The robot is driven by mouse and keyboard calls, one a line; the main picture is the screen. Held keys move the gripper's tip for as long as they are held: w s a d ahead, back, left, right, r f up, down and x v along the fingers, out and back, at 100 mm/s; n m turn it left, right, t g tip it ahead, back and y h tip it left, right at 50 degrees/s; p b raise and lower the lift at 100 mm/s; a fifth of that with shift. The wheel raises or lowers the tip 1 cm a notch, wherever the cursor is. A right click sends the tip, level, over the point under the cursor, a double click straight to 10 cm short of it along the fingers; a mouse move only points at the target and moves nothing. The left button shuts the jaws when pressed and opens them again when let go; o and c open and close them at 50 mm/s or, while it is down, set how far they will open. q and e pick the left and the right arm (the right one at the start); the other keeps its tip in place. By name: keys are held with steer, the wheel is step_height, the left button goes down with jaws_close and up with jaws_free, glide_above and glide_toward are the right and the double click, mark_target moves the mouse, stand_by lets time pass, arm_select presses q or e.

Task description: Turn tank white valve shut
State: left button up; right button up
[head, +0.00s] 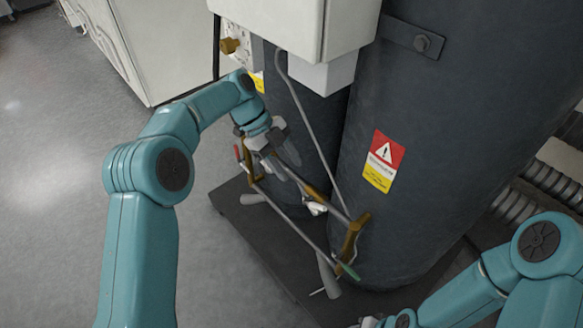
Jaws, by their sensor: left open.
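The tank's white valve handle (316,208) is small and pale, on the brass pipework (318,196) low in front of the two dark tanks. My left gripper (291,170) reaches down from the upper left, its fingers pointing toward the white handle. It is open, and its fingertips look a little short of the handle. I cannot tell the exact gap. A red handle (238,152) is beside my left wrist, and a green handle (348,271) is on the lower right end of the pipework. My right arm shows at the lower right; its gripper fingers are not visible.
The large dark tank (450,130) with a red and yellow warning label (384,161) fills the right. A white box (300,25) hangs above. Thin grey pipes cross in front of the tanks, over a dark base plate (285,262). Grey floor (50,190) is clear at left.

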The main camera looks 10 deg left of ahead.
arm_select(q)
steer(key=n, duration=0.3)
steer(key=n+t+y+b, duration=0.1)
steer(key=n+t+b, duration=0.4)
steer(key=n, duration=3)
glide_toward(318, 206)
steer(key=shift+t, duration=0.5)
steer(key=b+x, duration=0.1)
steer(key=x, duration=0.2)
steer(key=b+x, duration=0.1)
steer(key=x, duration=0.3)
steer(key=b+x, duration=0.1)
steer(key=x, duration=0.2)
steer(key=shift+s+d+f, duration=0.3)
steer(key=shift+f, duration=0.1)
